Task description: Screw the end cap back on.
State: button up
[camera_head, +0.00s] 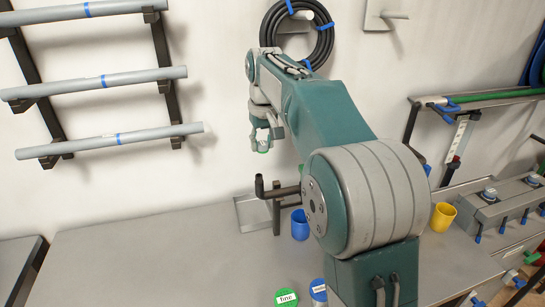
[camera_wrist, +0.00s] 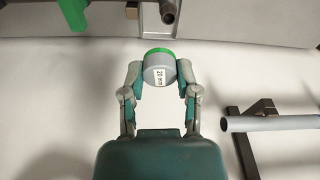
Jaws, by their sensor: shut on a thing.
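The end cap (camera_wrist: 158,68) is a short grey cylinder with a green rim and a label that reads 20 mm. My gripper (camera_wrist: 160,72) is shut on it, one finger on each side. In the head view the end cap (camera_head: 264,147) hangs at my gripper (camera_head: 265,136), above the bench and near the wall. A dark upturned pipe end (camera_head: 260,186) stands on a post below the cap and apart from it. What seems to be the same pipe end (camera_wrist: 169,15) shows at the top of the wrist view, beyond the cap.
The bench (camera_head: 150,262) is clear at left. A blue cup (camera_head: 299,225) stands right of the post, and a yellow cup (camera_head: 442,218) farther right. Green (camera_head: 286,298) and blue (camera_head: 318,290) lidded items are in front. Grey pipes (camera_head: 110,139) hang on wall brackets at left.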

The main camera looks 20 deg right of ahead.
jog(key=shift+a+f, duration=0.6)
jog(key=shift+a, duration=0.35)
jog(key=shift+a+f, duration=0.25)
jog(key=shift+f, duration=0.4)
jog(key=shift+d+f, duration=0.7)
jog(key=shift+d, duration=0.2)
jog(key=shift+a, duration=0.65)
jog(key=shift+d+f, duration=0.15)
jog(key=shift+d, duration=0.6)
jog(key=shift+a, duration=0.1)
jog(key=shift+a, duration=0.2)
jog(key=shift+f, duration=0.15)
jog(key=shift+a+f, duration=0.15)
jog(key=shift+f, duration=0.45)
